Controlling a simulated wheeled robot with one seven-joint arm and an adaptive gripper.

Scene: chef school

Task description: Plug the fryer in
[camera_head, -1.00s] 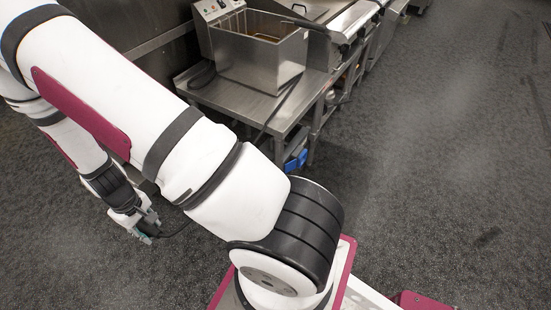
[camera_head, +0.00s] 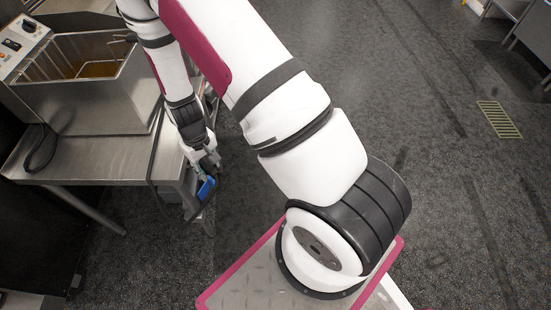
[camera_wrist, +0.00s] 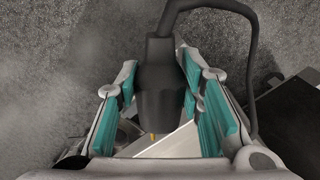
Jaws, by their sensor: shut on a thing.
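The black plug (camera_wrist: 160,85) is between the teal pads of my gripper (camera_wrist: 165,100), with its cable looping up and right in the wrist view. A small gold-coloured tip shows at its lower end. In the head view my gripper (camera_head: 205,160) is at the right end of the steel table, just above and beside a blue socket (camera_head: 206,188). I cannot tell whether the plug touches the socket. The steel fryer (camera_head: 85,95) stands on the table at the left, and a black cord (camera_head: 155,150) hangs over the table's end.
The steel table (camera_head: 95,160) has a bare front strip with a coiled black cable (camera_head: 42,150) on it. Dark floor (camera_head: 400,80) is open to the right, with a floor grate (camera_head: 498,119). Other steel furniture (camera_head: 530,35) stands at the far right.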

